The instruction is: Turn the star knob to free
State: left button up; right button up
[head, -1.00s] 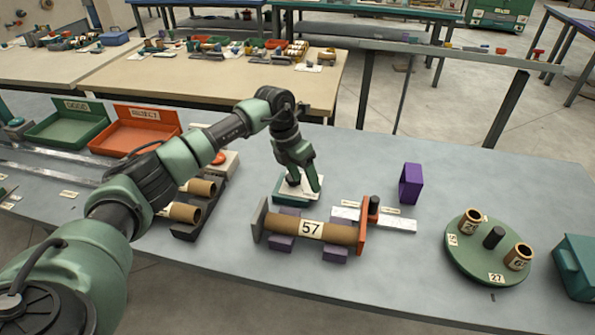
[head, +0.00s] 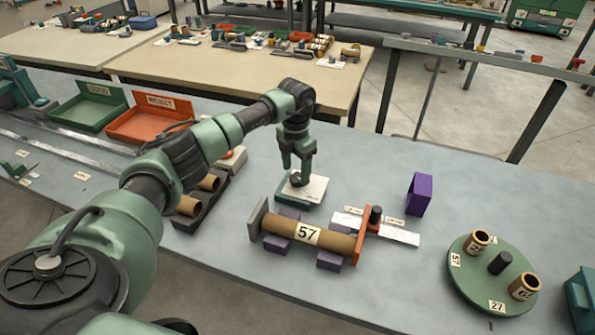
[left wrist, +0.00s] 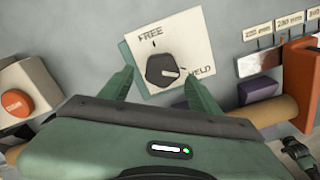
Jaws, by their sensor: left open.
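The black star knob (left wrist: 163,70) sits on a white plate (left wrist: 140,48) marked FREE at the top and HELD at the right. The knob's white pointer line points right, towards HELD. In the head view the plate (head: 313,190) lies on a teal base behind the tube marked 57, and the knob is partly hidden by the gripper. My left gripper (head: 296,176) is right above the knob, pointing down. In the left wrist view its open fingers (left wrist: 160,72) stand on both sides of the knob, with gaps showing.
The tube (head: 309,235) rests on purple blocks between a grey end plate and an orange one (head: 366,240). A box with an orange button (left wrist: 14,103) stands left of the plate. A purple block (head: 419,195) and a green turntable (head: 465,272) are to the right.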

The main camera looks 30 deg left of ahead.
pick_arm(q)
jog(key=shift+w+d+f, duration=0.1)
jog(key=shift+d+f, duration=0.05)
jog(key=shift+f, duration=0.5)
jog(key=shift+w+d+f, duration=0.1)
jog(key=shift+w+f, duration=0.05)
jog(key=shift+f, duration=0.25)
grip_shut()
pick_arm(e)
jog(key=shift+w+d+r, duration=0.15)
jog(key=shift+w+d, duration=0.1)
jog(key=shift+w, duration=0.3)
